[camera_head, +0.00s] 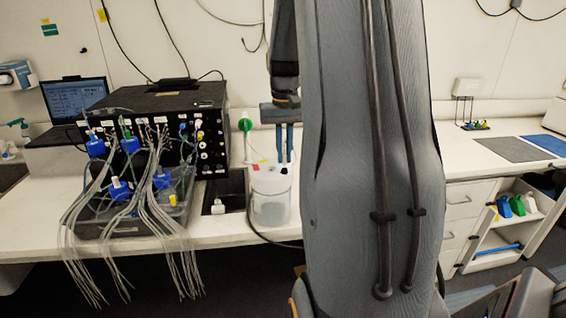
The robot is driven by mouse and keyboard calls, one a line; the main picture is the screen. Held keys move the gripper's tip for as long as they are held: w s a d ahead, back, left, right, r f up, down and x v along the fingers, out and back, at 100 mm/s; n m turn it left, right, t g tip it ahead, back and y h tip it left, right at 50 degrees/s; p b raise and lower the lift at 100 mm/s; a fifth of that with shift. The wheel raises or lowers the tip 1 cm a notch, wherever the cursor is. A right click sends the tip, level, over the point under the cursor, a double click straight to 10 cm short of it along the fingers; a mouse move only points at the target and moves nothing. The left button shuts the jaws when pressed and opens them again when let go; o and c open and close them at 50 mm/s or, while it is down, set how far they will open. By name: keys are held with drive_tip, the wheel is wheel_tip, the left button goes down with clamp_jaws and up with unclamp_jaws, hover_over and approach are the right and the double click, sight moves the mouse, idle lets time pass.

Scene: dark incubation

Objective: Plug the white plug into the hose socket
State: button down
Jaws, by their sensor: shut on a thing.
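My gripper (284,158) points down over the top of a white container (270,192) on the bench. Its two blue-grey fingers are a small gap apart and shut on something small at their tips. I take this to be the white plug, but it is too small and pale here to make out. A small dark fitting shows on the container top just under the fingertips. This may be the hose socket; I cannot tell whether the plug touches it. A dark hose (262,236) runs from low on the container to the right, behind my arm.
A black instrument box (165,101) with blue connectors and hanging clear tubes stands left. A green-capped tube (245,126) rises beside the container. A small white item (218,207) lies in a dark recess. A laptop (75,99) sits far left. My arm hides the centre bench.

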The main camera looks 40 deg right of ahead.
sight(284, 154)
drive_tip(key=shift+r+p, duration=1.4)
drive_tip(key=shift+r, duration=0.75)
drive_tip(key=shift+r, duration=0.1)
drive_tip(key=shift+w+r, duration=0.1)
drive_tip(key=shift+r, duration=0.55)
drive_tip(key=shift+w+a+r, duration=0.1)
drive_tip(key=shift+a+r, duration=0.05)
drive_tip(key=shift+r, duration=0.15)
drive_tip(key=w+a, duration=0.7)
drive_tip(key=w, duration=0.3)
drive_tip(key=w+a, duration=0.7)
drive_tip(key=w, duration=0.2)
wheel_tip(284, 154, down, 24)
drive_tip(key=b, duration=0.9)
drive_tip(key=shift+d+r, duration=0.15)
drive_tip(key=shift+r, duration=0.05)
drive_tip(key=shift+f, duration=0.5)
